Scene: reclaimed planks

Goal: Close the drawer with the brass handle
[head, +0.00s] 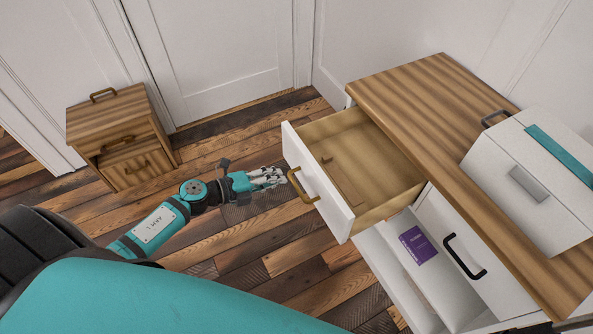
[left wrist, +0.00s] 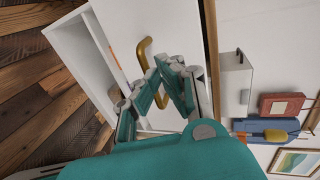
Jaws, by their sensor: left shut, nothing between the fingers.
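The drawer (head: 347,228) with the brass handle (head: 303,186) is pulled well out of the white cabinet with a wooden top. Its white front faces left, and a thin brown strip (head: 342,183) lies inside it. My left gripper (head: 282,177) is shut and empty, just left of the drawer front and close to the handle. In the left wrist view, the shut fingers (left wrist: 170,88) point toward the white front beside the brass handle (left wrist: 143,53). I cannot tell whether they touch it. My right gripper is not in view.
Below the drawer, an open compartment holds a purple book (head: 417,245), beside a door with a black handle (head: 464,257). A white box (head: 535,180) with a teal strip stands on the cabinet top (head: 430,90). A small wooden cabinet (head: 115,130) stands at left. The plank floor between is clear.

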